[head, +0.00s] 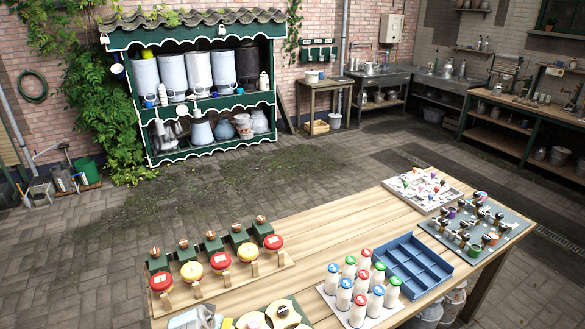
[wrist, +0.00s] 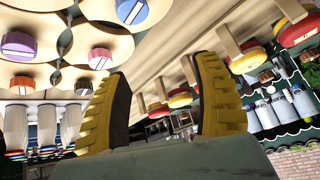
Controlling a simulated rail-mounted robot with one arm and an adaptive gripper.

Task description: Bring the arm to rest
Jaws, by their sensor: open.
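My gripper (wrist: 162,75) shows in the wrist view with two ridged yellow-and-black fingers spread wide apart. It is open and nothing is between the fingers. The wrist picture is turned over, with the table above and the brick wall below. The fingers appear close to the wooden table (head: 330,235), near a group of pale round pieces with coloured tops (wrist: 100,57) and a row of red and yellow discs (wrist: 243,62). I cannot tell whether the fingers touch anything. In the head view I cannot make out my gripper for sure.
In the head view, red and yellow discs (head: 221,261) stand on a board at the table's left. White bottles with coloured caps (head: 361,299) stand beside a blue divided tray (head: 422,257). Boards of small items lie at the right. The table's middle is bare. A green shelf (head: 277,125) stands behind.

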